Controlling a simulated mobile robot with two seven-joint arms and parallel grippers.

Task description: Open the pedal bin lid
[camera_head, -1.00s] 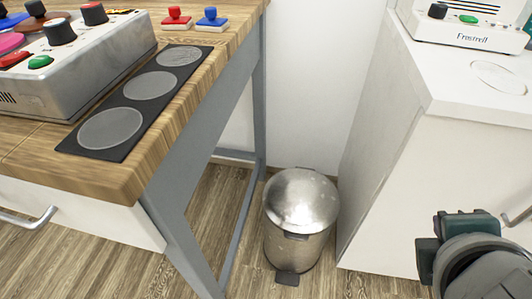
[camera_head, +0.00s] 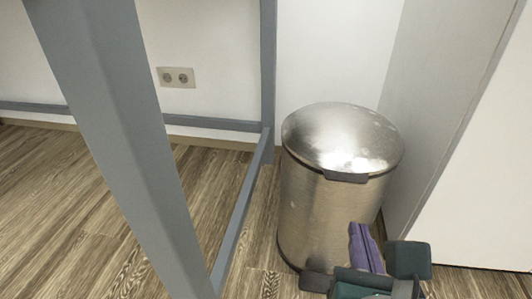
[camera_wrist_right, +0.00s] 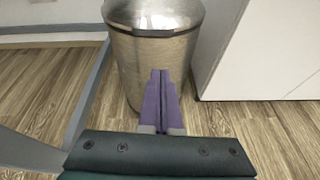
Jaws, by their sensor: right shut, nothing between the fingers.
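The pedal bin (camera_head: 312,215) is a brushed-metal cylinder standing on the floor. Its domed lid (camera_head: 335,135) is down, with a dark tab (camera_head: 346,177) at the front rim. The dark pedal (camera_head: 316,282) shows at the bin's foot, partly beside my gripper. My right gripper (camera_head: 359,232), with purple fingers, is shut and empty in front of the bin's lower right side. In the right wrist view the shut fingers (camera_wrist_right: 161,80) point at the bin's body (camera_wrist_right: 140,65), below the lid (camera_wrist_right: 150,14). I cannot tell if they touch it. My left gripper is not in view.
A grey table leg (camera_head: 110,130) and a low grey crossbar (camera_head: 243,205) stand left of the bin. A white cabinet (camera_head: 480,170) is close on the right. The wall with a socket (camera_head: 175,77) is behind. Wooden floor (camera_head: 60,220) is open at left.

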